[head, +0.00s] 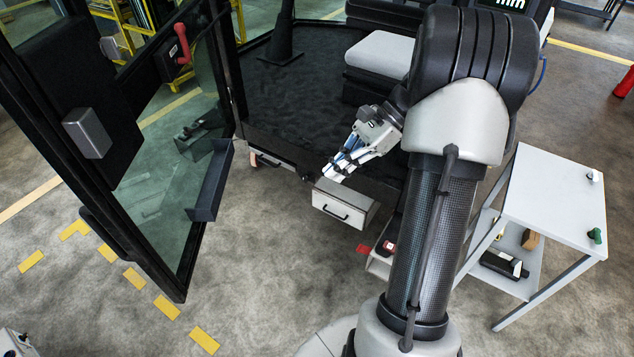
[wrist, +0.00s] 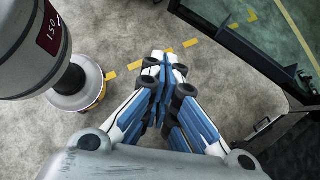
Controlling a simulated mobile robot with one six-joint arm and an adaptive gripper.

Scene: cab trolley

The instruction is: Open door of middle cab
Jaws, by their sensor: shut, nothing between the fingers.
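A cab with a dark floor (head: 300,95) fills the upper middle of the head view. Its black-framed glass door (head: 165,140) stands swung out at the left, with a red handle (head: 182,42) high on it and a dark tray (head: 210,185) low beside its edge. Which cab is the middle one I cannot tell. My gripper (head: 335,170) is shut and empty, above a white drawer (head: 345,208) that sticks out below the cab floor. It is apart from the door. In the wrist view my gripper's fingers (wrist: 163,80) are together, with floor beyond; a dark-framed glass panel (wrist: 235,48) shows upper right.
A white trolley (head: 555,190) stands at the right with small items on its top and lower shelf. A seat (head: 385,52) is in the cab. A red object (head: 625,82) stands far right. Yellow dashes (head: 135,278) mark clear floor at lower left.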

